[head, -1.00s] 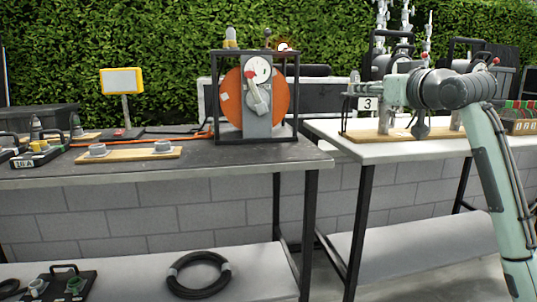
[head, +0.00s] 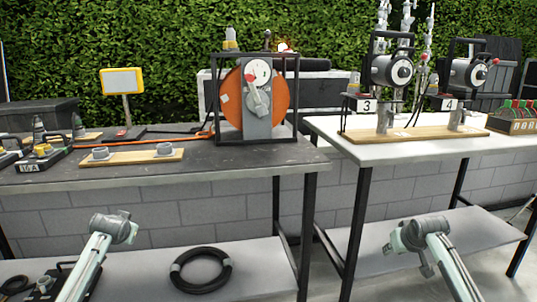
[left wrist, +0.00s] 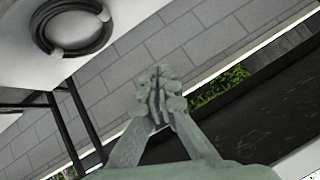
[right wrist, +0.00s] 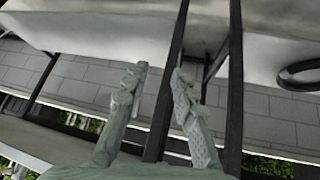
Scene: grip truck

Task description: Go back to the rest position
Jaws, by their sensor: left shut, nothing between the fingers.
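My left arm rises from the bottom left in the head view, in front of the dark table. My left gripper shows in the left wrist view (left wrist: 157,92), its fingers together with nothing between them. My right arm rises from the bottom right in the head view, low in front of the white table (head: 400,148). My right gripper shows in the right wrist view (right wrist: 160,88), its two fingers apart and nothing between them. Both grippers are clear of the things on the tables.
An orange reel (head: 232,97) in a black frame stands on the dark table (head: 215,165). Two devices, marked 3 (head: 391,70) and 4 (head: 474,72), stand on a wooden board on the white table. A coiled black cable (head: 225,279) lies on the lower shelf.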

